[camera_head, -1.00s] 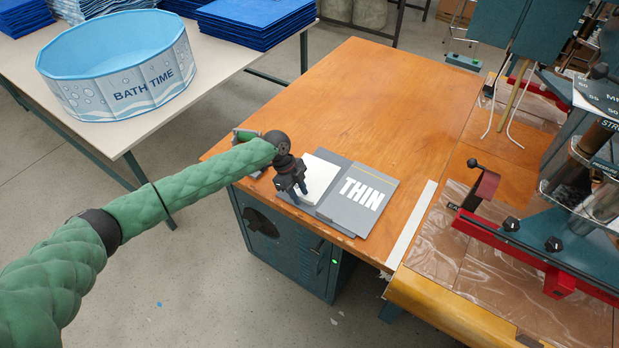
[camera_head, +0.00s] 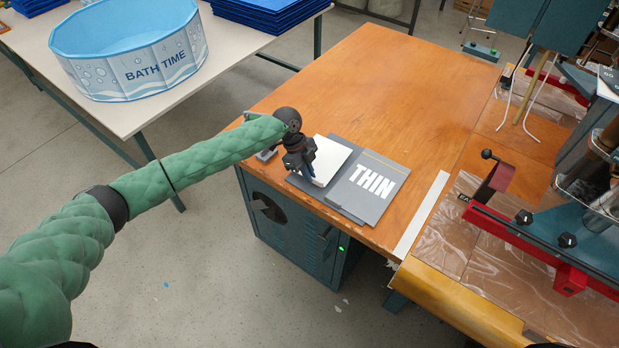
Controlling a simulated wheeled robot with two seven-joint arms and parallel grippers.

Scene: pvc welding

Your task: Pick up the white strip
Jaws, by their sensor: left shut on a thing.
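A white strip (camera_head: 328,161) lies over the left part of a grey holder (camera_head: 339,206), beside a grey panel marked THIN (camera_head: 372,189). My left gripper (camera_head: 308,172) is at the left edge of the white strip and is shut on it. The fingers hide part of that edge. I cannot tell whether the strip is clear of the holder. My right gripper is out of view.
A long white band (camera_head: 420,216) runs along the wooden table (camera_head: 360,90). A red and teal machine (camera_head: 560,235) stands at the right. A BATH TIME tub (camera_head: 140,75) and blue stacks (camera_head: 268,12) sit on the table at the upper left. The wooden table's middle is clear.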

